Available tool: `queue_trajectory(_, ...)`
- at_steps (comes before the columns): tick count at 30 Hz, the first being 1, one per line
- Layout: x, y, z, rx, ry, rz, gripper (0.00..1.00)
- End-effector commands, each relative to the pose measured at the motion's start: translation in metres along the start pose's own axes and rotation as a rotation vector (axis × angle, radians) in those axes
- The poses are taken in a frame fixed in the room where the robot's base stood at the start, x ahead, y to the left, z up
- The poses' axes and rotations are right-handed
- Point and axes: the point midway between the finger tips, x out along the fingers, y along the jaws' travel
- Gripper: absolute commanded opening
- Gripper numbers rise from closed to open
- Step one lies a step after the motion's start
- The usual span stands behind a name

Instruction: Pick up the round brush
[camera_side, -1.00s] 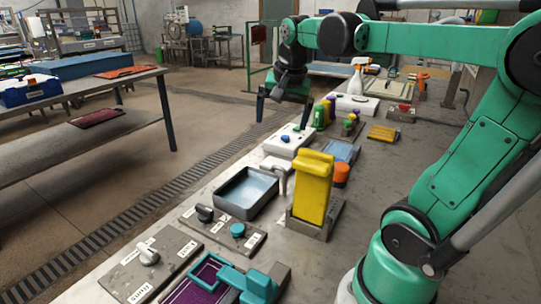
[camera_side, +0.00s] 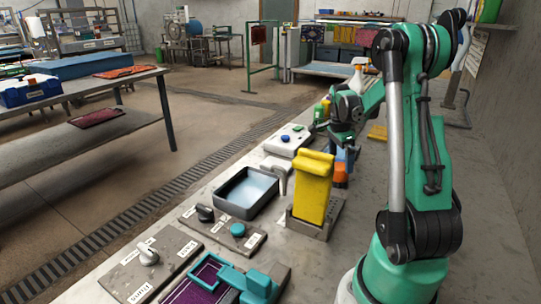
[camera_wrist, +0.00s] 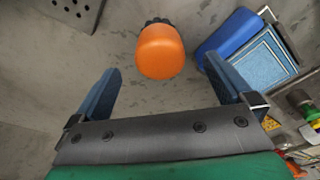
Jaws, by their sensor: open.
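The round brush, orange with dark bristles showing at its far edge, is the orange rounded piece (camera_wrist: 161,52) in the wrist view. It stands on the grey bench, ahead of and roughly midway between my two blue fingers. In the side view its orange body (camera_side: 340,174) shows behind the yellow dispenser, partly hidden. My gripper (camera_wrist: 162,72) is open and empty, with a finger on each side and clear space to the brush. In the side view my gripper (camera_side: 344,156) hangs just above the brush, its fingertips hard to make out.
A holed grey block (camera_wrist: 75,10) is at upper left. The yellow dispenser (camera_side: 313,185) and grey water tray (camera_side: 247,193) stand nearby in the side view.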

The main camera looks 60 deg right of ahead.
Motion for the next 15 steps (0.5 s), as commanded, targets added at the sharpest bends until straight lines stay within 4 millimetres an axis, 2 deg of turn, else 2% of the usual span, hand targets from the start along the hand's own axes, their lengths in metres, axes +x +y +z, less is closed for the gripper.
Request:
queue_trajectory(9, 0.041, 0.0, 0.0, 0.0, 0.001, -0.001, 1.0)
queue_trajectory(15, 0.053, 0.0, 0.0, 0.0, 0.001, -0.001, 1.0)
